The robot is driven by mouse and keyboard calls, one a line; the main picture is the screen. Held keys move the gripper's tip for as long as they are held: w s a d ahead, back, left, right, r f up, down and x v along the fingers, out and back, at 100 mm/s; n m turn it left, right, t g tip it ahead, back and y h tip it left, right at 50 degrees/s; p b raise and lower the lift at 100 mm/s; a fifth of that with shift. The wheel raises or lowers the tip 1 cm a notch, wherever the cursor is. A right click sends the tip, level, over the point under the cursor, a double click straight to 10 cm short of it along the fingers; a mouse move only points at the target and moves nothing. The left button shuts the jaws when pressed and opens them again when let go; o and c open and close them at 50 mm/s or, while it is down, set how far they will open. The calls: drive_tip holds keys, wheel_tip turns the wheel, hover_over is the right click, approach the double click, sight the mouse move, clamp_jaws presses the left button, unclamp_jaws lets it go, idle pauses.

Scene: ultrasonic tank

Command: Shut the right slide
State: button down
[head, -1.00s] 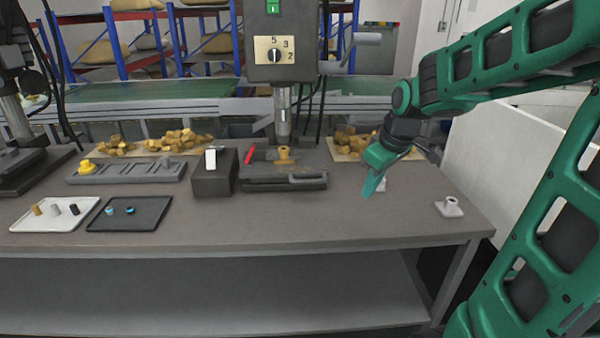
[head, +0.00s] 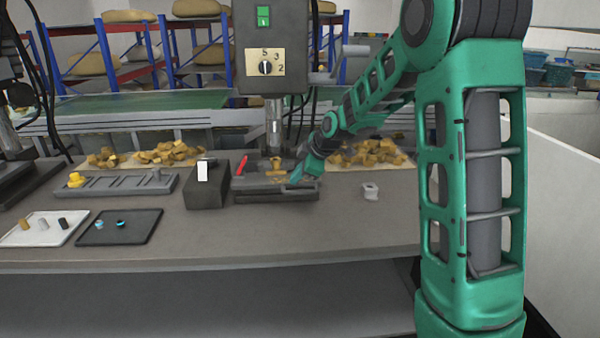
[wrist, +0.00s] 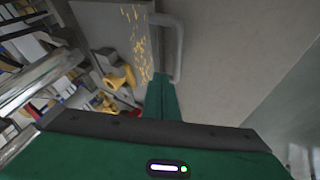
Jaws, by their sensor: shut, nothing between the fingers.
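The right slide (head: 252,197) is a dark grey plate at the foot of the drill machine, with a bar handle along its front. A yellow-brown part (head: 276,163) stands behind the handle, under the spindle. The handle (wrist: 179,50) shows in the wrist view as a grey bent bar, beside a plate with yellow chips. My gripper (head: 294,179) is shut and empty, its tips at the handle's right part. In the wrist view the closed fingers (wrist: 162,92) point at the handle's near end; I cannot tell whether they touch it.
A dark box with a white switch (head: 203,171) stands just left of the slide. A small light-grey part (head: 370,191) lies to the right. A grey rack (head: 122,184) and two trays are at left. The bench front is clear.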

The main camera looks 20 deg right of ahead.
sight(288, 178)
drive_tip(key=x, duration=0.3)
idle(0.4)
drive_tip(key=w, duration=0.3)
drive_tip(key=shift+d, duration=0.4)
drive_tip(key=shift+w+d+r, duration=0.15)
drive_tip(key=shift+w+d, duration=0.05)
drive_tip(key=shift+w, duration=0.25)
